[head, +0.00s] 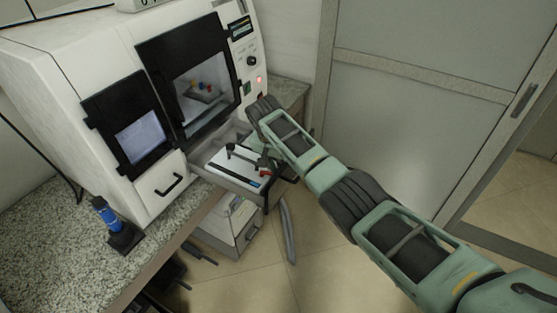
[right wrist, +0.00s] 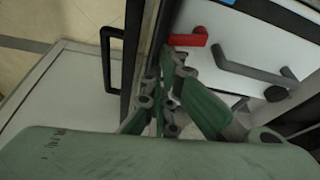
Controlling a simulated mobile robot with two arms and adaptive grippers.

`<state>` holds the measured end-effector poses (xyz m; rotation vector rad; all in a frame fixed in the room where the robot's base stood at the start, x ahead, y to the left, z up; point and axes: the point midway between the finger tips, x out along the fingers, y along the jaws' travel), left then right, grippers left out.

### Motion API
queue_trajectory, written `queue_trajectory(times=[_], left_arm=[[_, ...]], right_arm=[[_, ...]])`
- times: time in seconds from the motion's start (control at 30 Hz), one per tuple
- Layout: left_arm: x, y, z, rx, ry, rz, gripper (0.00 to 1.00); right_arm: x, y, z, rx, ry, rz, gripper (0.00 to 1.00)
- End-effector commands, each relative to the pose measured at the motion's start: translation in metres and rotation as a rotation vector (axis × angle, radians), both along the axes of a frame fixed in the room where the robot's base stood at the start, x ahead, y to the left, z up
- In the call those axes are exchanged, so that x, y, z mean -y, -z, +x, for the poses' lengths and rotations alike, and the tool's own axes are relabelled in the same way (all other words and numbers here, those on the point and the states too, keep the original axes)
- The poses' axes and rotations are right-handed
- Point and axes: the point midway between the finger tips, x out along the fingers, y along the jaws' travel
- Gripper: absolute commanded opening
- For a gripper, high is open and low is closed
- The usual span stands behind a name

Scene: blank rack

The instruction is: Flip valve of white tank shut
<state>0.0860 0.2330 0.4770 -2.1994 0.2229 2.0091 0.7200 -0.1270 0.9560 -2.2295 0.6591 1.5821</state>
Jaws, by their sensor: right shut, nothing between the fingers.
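The white tank (head: 232,166) lies in the open drawer of the machine in the head view, with a blue strip along its edge. Its red valve (right wrist: 186,38) shows in the right wrist view as a short red lever near the drawer's edge. The white tank's face (right wrist: 262,30) is beside it, with a dark grey lever (right wrist: 250,72). My right gripper (right wrist: 163,118) is shut and empty, close to the red valve; I cannot tell whether they touch. In the head view my right arm partly hides the gripper and valve. My left gripper is out of view.
The white machine (head: 70,75) with dark windows stands on a speckled counter (head: 50,235). The open drawer (head: 238,187) sticks out over the floor. A blue tool (head: 105,212) stands in a black holder at left. A grey sliding door (head: 410,115) is at right.

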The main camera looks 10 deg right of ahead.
Motion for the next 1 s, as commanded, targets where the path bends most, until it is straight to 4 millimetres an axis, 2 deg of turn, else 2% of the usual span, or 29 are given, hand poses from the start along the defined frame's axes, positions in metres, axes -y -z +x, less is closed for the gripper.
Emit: queue_trajectory(times=[0.23, 0.6, 0.87, 1.0], left_arm=[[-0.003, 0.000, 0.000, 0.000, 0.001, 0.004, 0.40], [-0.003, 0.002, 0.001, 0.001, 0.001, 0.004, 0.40], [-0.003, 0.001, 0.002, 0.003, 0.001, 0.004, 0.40], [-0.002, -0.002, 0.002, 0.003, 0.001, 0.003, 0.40]], right_arm=[[-0.002, 0.000, 0.000, 0.000, -0.003, 0.001, 0.00], [-0.017, 0.000, -0.002, 0.000, -0.005, 0.002, 0.00], [-0.017, 0.001, -0.002, -0.002, -0.005, 0.003, 0.00], [-0.010, 0.000, -0.001, -0.002, -0.003, 0.002, 0.00]])
